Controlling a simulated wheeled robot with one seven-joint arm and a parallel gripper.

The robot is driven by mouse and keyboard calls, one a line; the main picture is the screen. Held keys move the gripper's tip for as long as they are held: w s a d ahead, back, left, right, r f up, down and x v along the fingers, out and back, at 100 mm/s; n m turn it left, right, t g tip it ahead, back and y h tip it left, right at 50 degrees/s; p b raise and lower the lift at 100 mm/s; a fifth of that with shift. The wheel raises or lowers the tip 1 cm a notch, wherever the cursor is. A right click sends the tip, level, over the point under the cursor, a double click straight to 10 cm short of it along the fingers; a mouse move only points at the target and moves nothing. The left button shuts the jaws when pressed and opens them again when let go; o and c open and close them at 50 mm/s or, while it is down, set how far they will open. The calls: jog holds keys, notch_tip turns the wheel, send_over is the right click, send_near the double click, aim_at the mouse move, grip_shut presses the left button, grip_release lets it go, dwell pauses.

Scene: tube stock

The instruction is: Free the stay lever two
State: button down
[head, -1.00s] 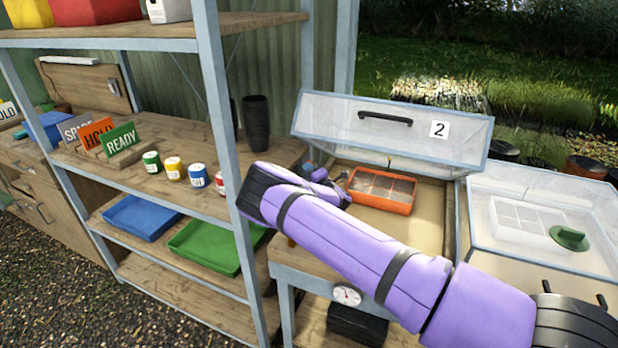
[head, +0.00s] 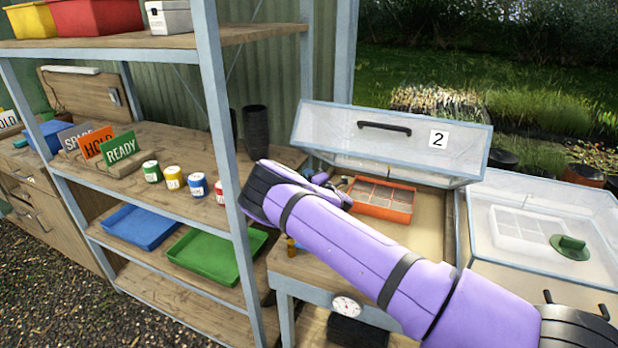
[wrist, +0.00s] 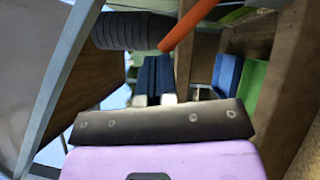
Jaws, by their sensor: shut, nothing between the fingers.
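The cold frame lid marked 2 (head: 315,135) stands raised in the head view, with a dark handle on it. My gripper (wrist: 157,62) shows in the wrist view with its two dark blue fingers shut side by side and empty. A plain orange bar (wrist: 190,25) slants just beyond the fingertips. It may be the stay lever, but I cannot tell for sure, nor whether the fingers touch it. In the head view my purple arm reaches to the left end of the frame and hides most of the gripper and any lever there.
An orange divided tray (head: 381,213) lies inside the open frame. A second, closed frame (head: 510,190) with a green knob stands at right. The shelf post (head: 222,150) is close to my arm's left side. Black pots (head: 255,132) stand on the shelf behind.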

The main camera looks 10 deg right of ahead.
jog(key=shift+d+r, duration=0.1)
jog(key=shift+m+g+h, duration=0.4)
jog(key=shift+m+g, duration=0.1)
jog(key=shift+m, duration=0.4)
jog(key=shift+w+d+r, duration=0.45)
jog(key=shift+w+r, duration=0.2)
jog(key=shift+r, duration=0.15)
jog(key=shift+w+d+r, duration=0.4)
jog(key=shift+w+r, duration=0.25)
jog(key=shift+r, duration=0.1)
jog(key=shift+s+a, duration=0.1)
